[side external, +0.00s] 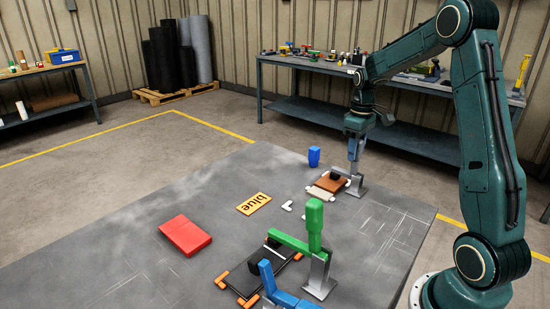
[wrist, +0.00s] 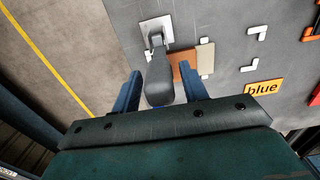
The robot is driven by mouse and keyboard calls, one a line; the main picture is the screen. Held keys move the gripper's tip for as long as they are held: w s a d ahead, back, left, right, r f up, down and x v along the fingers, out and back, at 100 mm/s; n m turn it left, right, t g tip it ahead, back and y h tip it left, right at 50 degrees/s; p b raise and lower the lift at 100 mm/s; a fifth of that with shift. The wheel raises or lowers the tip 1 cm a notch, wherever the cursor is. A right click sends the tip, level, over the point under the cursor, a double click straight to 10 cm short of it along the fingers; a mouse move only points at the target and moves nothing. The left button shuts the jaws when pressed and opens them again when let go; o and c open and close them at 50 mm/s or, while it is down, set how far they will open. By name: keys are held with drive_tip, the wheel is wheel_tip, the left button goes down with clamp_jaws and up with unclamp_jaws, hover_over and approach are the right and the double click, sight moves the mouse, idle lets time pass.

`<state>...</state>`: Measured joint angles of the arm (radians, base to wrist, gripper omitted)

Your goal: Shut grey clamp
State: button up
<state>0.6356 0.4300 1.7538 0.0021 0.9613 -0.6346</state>
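The grey clamp (side external: 357,182) stands at the far right part of the table, beside a brown and tan workpiece (side external: 328,185). Its handle points up; in the wrist view the dark grey handle (wrist: 160,82) rises toward the camera from a pale base plate. My gripper (side external: 355,148) is above the clamp, pointing down. In the wrist view my gripper (wrist: 160,88) is open, with one blue finger on each side of the handle and gaps visible. The top of the handle is partly hidden by the gripper in the side view.
A green clamp (side external: 314,230) and a partly cropped blue clamp (side external: 280,288) stand near the front by a black plate (side external: 250,280). A red block (side external: 186,235), a yellow "blue" sign (side external: 253,204) and a blue object (side external: 314,156) are on the table. The table's left part is clear.

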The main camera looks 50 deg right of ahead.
drive_tip(key=shift+r, duration=0.2)
drive_tip(key=shift+w+r, duration=0.1)
drive_tip(key=shift+r, duration=3.2)
drive_tip(key=shift+r, duration=0.1)
drive_tip(key=shift+a+r, duration=0.1)
drive_tip(key=shift+a, duration=0.15)
drive_tip(key=s+a+r+t, duration=0.1)
drive_tip(key=a+r, duration=0.1)
drive_tip(key=a, duration=0.3)
drive_tip(key=s+a+r, duration=0.2)
drive_tip(key=a+r, duration=0.1)
drive_tip(key=a, duration=0.1)
drive_tip(key=s+a+t, duration=0.4)
drive_tip(key=s+a, duration=1.1)
drive_tip(key=a, duration=0.2)
drive_tip(key=shift+s+a+f+t, duration=0.15)
drive_tip(key=shift+s+f+t, duration=0.05)
drive_tip(key=shift+s+t, duration=0.15)
